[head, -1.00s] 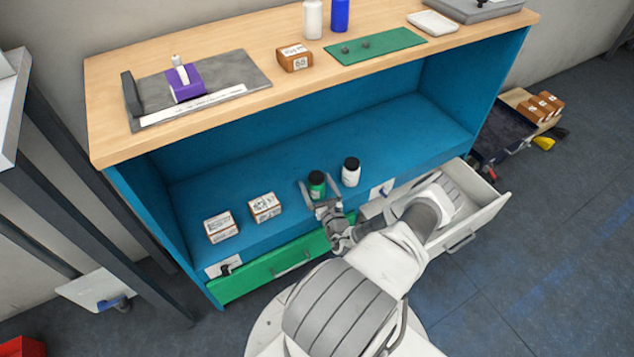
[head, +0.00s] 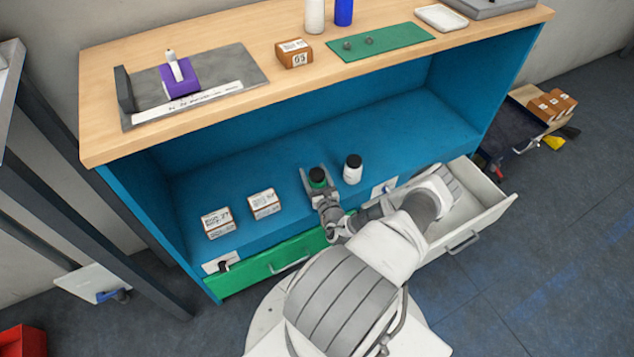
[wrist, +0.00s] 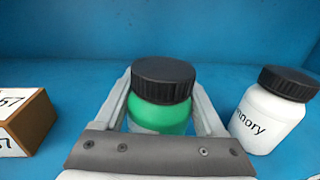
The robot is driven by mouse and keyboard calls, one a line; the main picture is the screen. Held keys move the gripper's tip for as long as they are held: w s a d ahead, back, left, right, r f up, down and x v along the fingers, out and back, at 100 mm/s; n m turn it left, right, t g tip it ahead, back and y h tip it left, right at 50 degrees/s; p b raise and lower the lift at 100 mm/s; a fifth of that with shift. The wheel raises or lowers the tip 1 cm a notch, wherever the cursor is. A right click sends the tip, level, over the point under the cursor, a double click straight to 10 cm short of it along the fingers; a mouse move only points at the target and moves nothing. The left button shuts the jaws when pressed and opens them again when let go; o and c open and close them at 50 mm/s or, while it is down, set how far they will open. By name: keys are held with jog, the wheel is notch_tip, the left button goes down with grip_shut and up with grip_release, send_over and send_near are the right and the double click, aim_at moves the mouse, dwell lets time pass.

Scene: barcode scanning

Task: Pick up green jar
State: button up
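The green jar (wrist: 160,114) with a black ribbed lid stands upright on the blue shelf. In the head view the green jar (head: 317,178) is partly hidden by my gripper (head: 318,181). In the wrist view my gripper (wrist: 163,100) has one finger on each side of the jar. The fingers look spread around it, with a thin gap showing at the left; contact on the right is hard to judge. The jar's lower part is hidden behind the gripper body.
A white jar (wrist: 267,115) with a black lid stands close to the right of my gripper. Two brown-and-white boxes, one nearer (head: 265,204) and one farther left (head: 218,222), sit on the shelf. A white drawer (head: 478,212) is open at the right, under my arm.

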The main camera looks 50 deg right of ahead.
jog(key=c, duration=1)
